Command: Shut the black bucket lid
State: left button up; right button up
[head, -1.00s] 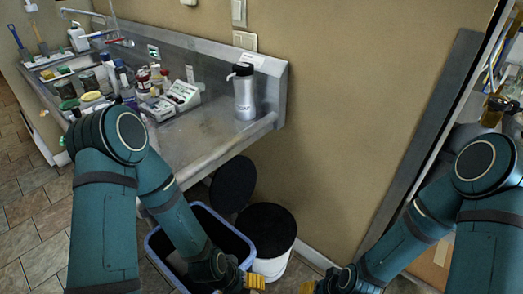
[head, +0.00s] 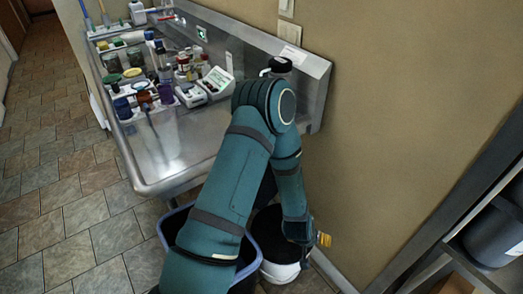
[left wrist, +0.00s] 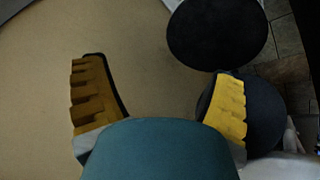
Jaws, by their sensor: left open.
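The white bucket (head: 281,272) stands on the floor by the wall, below the counter's end, with a black round top (head: 264,228). A sliver of a raised black disc, seemingly the lid (head: 267,188), shows behind my left arm, which hides most of it. My left gripper (head: 322,240) is at the bucket's right side, between it and the wall. In the left wrist view its yellow fingers (left wrist: 160,108) are spread with nothing between them. That view shows two black round shapes, one above the right finger (left wrist: 218,33) and one partly behind it (left wrist: 262,115); which is the lid is unclear. My right gripper is out of view.
A blue-rimmed bin (head: 170,222) stands left of the bucket, partly behind my arm. The steel counter (head: 160,165) holds bottles, jars and instruments. The beige wall (head: 400,130) is close on the right, with a dark shelf unit (head: 470,210) beyond.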

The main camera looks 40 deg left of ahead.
pick_arm(q)
jog(key=w+a+r+n+t+y+p, duration=0.15)
jog(key=w+a+n+y, duration=0.35)
jog(key=w+a, duration=0.75)
jog(key=w+a+r+n+g+y, duration=0.1)
jog(key=a+r+n+y, duration=0.25)
jog(key=a, duration=0.35)
jog(key=w+a+r+n+g+y, duration=0.2)
jog(key=a+y, duration=0.3)
jog(key=a, duration=0.2)
jog(key=b+x, duration=0.2)
jog(key=x, duration=1.1)
jog(key=shift+a+r, duration=0.15)
jog(key=shift+a, duration=0.1)
jog(key=shift+d, duration=0.1)
jog(key=c, duration=1.3)
